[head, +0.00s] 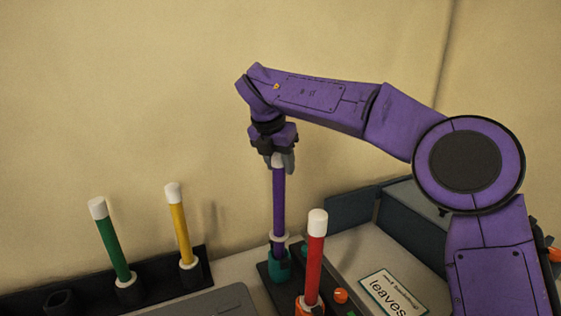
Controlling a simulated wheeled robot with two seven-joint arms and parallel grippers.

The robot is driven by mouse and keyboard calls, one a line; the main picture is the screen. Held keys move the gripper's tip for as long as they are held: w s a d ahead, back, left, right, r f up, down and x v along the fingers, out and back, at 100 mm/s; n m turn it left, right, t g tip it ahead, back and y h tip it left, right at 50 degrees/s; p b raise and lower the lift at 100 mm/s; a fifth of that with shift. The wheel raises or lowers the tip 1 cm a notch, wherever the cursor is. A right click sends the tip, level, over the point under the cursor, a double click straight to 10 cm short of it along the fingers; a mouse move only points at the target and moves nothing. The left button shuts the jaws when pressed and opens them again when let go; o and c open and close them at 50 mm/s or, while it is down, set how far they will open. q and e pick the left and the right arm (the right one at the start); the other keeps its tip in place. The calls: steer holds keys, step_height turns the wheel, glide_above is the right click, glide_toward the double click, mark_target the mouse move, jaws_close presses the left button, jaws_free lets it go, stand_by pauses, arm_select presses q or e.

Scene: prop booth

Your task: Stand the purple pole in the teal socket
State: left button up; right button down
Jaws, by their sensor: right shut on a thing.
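My right gripper (279,164) is shut on the top end of the purple pole (279,205), near its white cap. The pole hangs upright below the gripper. Its lower end, with a white ring, is at the teal socket (279,270) on a dark base plate. The pole's foot appears to be in or right at the mouth of the socket; the exact depth cannot be told from here. The left gripper is not in view.
A red pole (316,262) stands in an orange socket in front. Green (112,245) and yellow (180,228) poles stand in a dark rack (75,292) at left, beside an empty hole. A card reading "leaves" (392,293) lies right. A dark bin (395,232) stands behind.

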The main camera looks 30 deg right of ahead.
mark_target(280, 181)
steer(key=shift+f+b, duration=2.3)
steer(key=shift+f, duration=0.45)
steer(key=c, duration=0.5)
jaws_free()
steer(key=shift+c, duration=0.2)
steer(key=p+v, duration=0.1)
steer(key=v, duration=0.9)
steer(key=shift+a+r, duration=0.1)
steer(key=shift+r, duration=0.2)
